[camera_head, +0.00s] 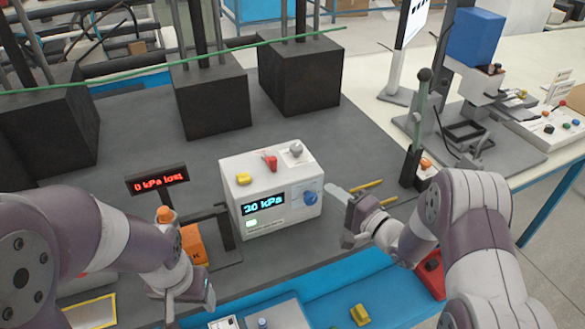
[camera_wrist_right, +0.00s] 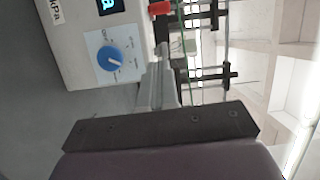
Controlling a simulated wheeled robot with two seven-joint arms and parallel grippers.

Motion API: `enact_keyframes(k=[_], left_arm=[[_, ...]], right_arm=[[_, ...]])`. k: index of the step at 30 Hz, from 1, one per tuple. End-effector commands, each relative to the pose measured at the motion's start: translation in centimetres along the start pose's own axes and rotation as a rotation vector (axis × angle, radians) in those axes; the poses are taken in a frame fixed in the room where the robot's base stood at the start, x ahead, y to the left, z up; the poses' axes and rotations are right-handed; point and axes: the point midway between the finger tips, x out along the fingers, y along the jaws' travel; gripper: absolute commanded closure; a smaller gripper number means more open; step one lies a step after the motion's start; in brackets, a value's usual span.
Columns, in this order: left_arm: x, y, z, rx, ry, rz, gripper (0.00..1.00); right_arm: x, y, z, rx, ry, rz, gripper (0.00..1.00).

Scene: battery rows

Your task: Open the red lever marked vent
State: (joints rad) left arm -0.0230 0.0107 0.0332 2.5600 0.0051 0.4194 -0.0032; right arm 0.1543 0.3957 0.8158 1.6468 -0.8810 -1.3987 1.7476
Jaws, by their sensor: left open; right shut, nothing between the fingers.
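The red lever (camera_head: 270,162) sits on top of a white box (camera_head: 290,175), between a yellow lever (camera_head: 243,178) and a grey one (camera_head: 296,149). A red part (camera_wrist_right: 160,7) shows at the top edge of the right wrist view. The lever markings are too small to read. The box display reads 20 kPa, and a blue dial (camera_head: 310,198) is at its right. My right gripper (camera_head: 342,215) is shut and empty, just right of the box and apart from the lever. My left gripper (camera_head: 190,305) is open at the lower left, away from the box.
A small sign (camera_head: 157,179) reading 0 kPa with unclear lettering stands left of the box, near an orange block (camera_head: 194,243). Black blocks (camera_head: 300,75) with posts stand behind. Two yellow sticks (camera_head: 368,185) lie to the right. The grey surface behind the box is clear.

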Motion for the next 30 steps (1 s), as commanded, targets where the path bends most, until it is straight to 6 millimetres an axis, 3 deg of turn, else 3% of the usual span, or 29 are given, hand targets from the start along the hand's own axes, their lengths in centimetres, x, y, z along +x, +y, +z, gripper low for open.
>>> enact_keyframes(k=[14,17,30], left_arm=[[-0.1,0.0,0.0,0.000,0.000,0.000,0.35],[-0.4,0.0,0.0,0.000,0.000,0.000,0.35],[-2.2,0.0,-0.2,0.000,0.000,0.000,0.35]], right_arm=[[0.5,-0.4,0.0,0.067,0.000,-0.016,1.00],[1.8,-0.6,0.0,0.067,-0.002,-0.016,1.00],[10.8,-0.9,0.6,0.068,-0.002,-0.015,1.00]])
